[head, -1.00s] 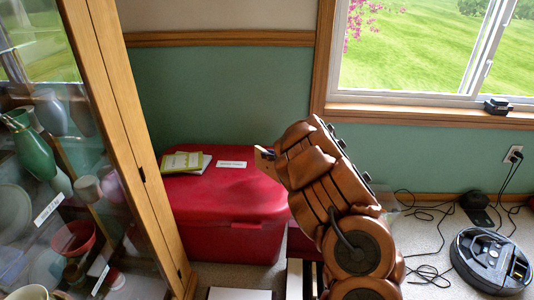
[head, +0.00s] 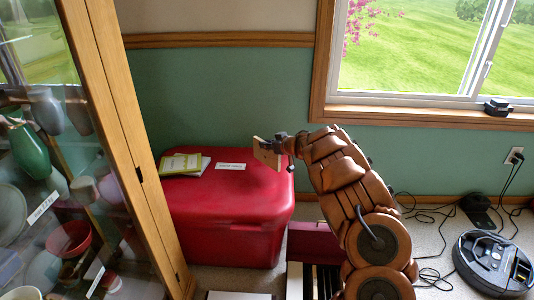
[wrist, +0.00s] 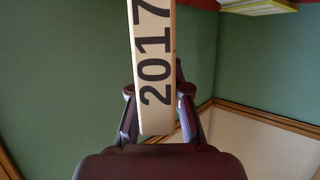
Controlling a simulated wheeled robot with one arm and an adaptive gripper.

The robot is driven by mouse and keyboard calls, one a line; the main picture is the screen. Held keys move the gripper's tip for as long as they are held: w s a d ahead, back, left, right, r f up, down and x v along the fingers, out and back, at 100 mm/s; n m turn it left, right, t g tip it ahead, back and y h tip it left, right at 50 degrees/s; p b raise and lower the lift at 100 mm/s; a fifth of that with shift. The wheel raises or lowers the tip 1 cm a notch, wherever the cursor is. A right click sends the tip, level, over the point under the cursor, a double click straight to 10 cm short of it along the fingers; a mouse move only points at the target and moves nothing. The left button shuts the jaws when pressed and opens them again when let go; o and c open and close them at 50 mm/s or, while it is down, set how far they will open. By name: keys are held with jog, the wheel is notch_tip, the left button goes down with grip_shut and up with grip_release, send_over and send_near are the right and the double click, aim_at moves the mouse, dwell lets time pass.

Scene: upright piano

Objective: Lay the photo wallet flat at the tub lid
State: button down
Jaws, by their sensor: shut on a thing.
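The tan photo wallet (head: 266,153) is held up in the air by my gripper (head: 281,146), over the right end of the red tub lid in the picture. In the wrist view the wallet (wrist: 154,55) is a narrow cream strip marked "2017", between the two fingers of my gripper (wrist: 158,100). The wallet looks tilted, not flat, and apart from the lid. The red tub lid (head: 225,196) is closed and carries a white label (head: 231,166) near its back middle.
Yellow-green and white booklets (head: 182,164) lie on the lid's back left. A glass cabinet (head: 120,150) stands close on the left. The green wall is behind the tub. A robot vacuum (head: 490,262) and cables lie on the floor at right. The lid's front and middle are clear.

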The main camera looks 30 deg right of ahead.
aim_at(271, 151)
jog(key=shift+d+f+b, duration=0.1)
jog(key=shift+f+b, duration=1.05)
jog(key=shift+f, duration=0.7)
jog(key=c, duration=1.1)
grip_release()
jog(key=shift+c, duration=0.2)
jog(key=shift+s+r, duration=0.1)
jog(key=shift+r, duration=0.05)
jog(key=shift+p+v, duration=0.55)
jog(key=shift+v, duration=0.5)
jog(key=p+v, duration=0.3)
jog(key=v, duration=0.6)
jog(key=shift+s, duration=0.3)
jog(key=shift+r, duration=0.2)
